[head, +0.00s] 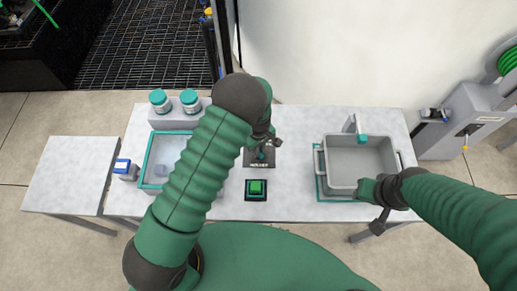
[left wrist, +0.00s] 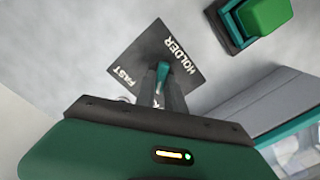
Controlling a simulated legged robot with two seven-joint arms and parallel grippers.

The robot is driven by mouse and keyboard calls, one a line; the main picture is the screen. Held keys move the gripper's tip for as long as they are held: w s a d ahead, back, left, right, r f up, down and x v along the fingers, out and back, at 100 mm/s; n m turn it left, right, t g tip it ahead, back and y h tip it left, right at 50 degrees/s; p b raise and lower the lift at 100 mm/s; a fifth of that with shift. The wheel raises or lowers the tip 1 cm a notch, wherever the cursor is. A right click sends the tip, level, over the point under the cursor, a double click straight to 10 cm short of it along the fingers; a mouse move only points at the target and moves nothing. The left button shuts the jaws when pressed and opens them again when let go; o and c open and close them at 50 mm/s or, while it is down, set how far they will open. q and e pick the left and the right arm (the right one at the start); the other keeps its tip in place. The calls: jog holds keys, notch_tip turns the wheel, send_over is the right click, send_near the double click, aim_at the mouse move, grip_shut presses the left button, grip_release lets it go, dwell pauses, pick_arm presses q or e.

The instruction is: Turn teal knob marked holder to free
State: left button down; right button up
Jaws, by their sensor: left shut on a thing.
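The teal knob (left wrist: 163,70) stands on a dark square plate (left wrist: 143,52) lettered HOLDER and FAST; a third label is mostly hidden behind my fingers. My left gripper (left wrist: 161,86) is shut on the knob, with a finger on each side of it. In the head view my left gripper (head: 262,147) is over the plate (head: 260,160), and my forearm covers part of the area. My right gripper (head: 379,208) is by the front right corner of the grey tote (head: 357,189); its fingers are too unclear to read.
A green button (head: 256,187) on a dark base stands just in front of the plate. A teal-rimmed clear bin (head: 148,168) is to the left, with two teal-lidded jars (head: 159,100) behind it. A small blue-and-white box (head: 123,167) stands at far left.

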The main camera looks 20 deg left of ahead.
aim_at(260, 152)
pick_arm(q)
jog(key=c, duration=1.4)
grip_release()
jog(key=shift+s+d+f, duration=0.1)
jog(key=shift+s+d, duration=0.05)
jog(key=shift+s, duration=0.1)
jog(key=shift+c, duration=0.2)
jog(key=shift+w, duration=0.1)
notch_tip(260, 152, up, 17)
jog(key=shift+b, duration=0.3)
jog(key=shift+w+f, duration=0.1)
